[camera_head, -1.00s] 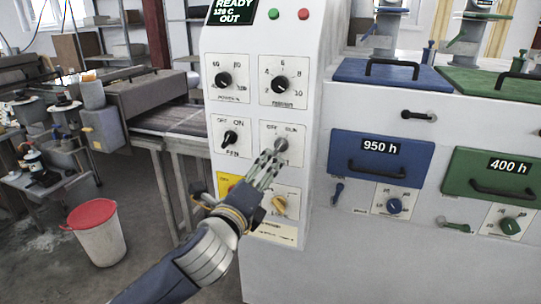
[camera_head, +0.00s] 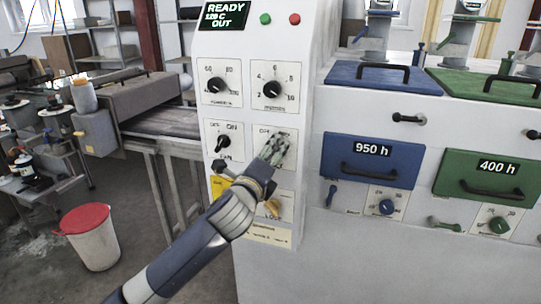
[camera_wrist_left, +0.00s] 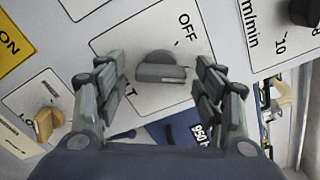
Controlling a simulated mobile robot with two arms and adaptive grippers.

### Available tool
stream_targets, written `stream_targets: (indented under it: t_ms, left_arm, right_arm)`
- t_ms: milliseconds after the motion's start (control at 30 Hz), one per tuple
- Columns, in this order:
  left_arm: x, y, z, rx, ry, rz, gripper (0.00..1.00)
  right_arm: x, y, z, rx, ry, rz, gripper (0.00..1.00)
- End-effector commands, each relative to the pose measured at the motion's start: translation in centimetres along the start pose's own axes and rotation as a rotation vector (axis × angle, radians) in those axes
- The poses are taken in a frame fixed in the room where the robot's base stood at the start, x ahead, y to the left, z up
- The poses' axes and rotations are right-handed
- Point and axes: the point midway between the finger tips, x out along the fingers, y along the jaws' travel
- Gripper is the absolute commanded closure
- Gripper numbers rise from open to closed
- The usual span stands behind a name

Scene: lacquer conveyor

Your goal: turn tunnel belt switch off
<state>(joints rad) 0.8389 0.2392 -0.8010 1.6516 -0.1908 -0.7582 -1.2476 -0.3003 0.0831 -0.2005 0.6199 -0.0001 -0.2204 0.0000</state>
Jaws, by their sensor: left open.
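The grey belt switch knob (camera_wrist_left: 160,69) sits on a white plate with an OFF mark, seen close up in the left wrist view. I cannot tell which mark its pointer faces. My left gripper (camera_wrist_left: 157,88) is open, with one finger on each side of the knob and a gap showing beside it. In the head view my left gripper (camera_head: 277,150) is in front of the belt switch plate (camera_head: 292,136) on the control panel and hides the knob. My right gripper is not in view.
A black fan knob (camera_head: 222,143) is left of the belt switch, and two black dials (camera_head: 216,85) (camera_head: 272,89) are above. A yellow knob (camera_head: 273,208) is just below my gripper. Blue (camera_head: 372,160) and green (camera_head: 484,178) drawers are at the right.

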Motion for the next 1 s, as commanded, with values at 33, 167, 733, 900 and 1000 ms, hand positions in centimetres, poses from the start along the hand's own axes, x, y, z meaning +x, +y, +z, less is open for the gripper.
stream_targets:
  t_ms: [33, 167, 733, 900, 1000]
  left_arm:
    - [0.06, 0.0, 0.02, 0.0, 0.0, 0.0, 0.37]
    - [0.05, 0.0, 0.02, 0.0, 0.0, 0.0, 0.37]
    - [0.03, -0.01, 0.04, -0.017, 0.0, 0.0, 0.81]
    - [0.03, -0.09, 0.09, -0.079, 0.0, 0.001, 0.81]
    - [0.03, -0.11, 0.04, -0.142, 0.001, 0.001, 0.81]
  right_arm:
    - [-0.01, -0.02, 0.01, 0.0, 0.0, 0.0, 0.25]
    - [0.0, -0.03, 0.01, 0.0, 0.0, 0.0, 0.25]
    - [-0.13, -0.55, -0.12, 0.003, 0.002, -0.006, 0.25]
    - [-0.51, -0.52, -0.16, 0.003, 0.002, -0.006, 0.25]
    - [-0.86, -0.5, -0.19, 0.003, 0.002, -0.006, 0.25]
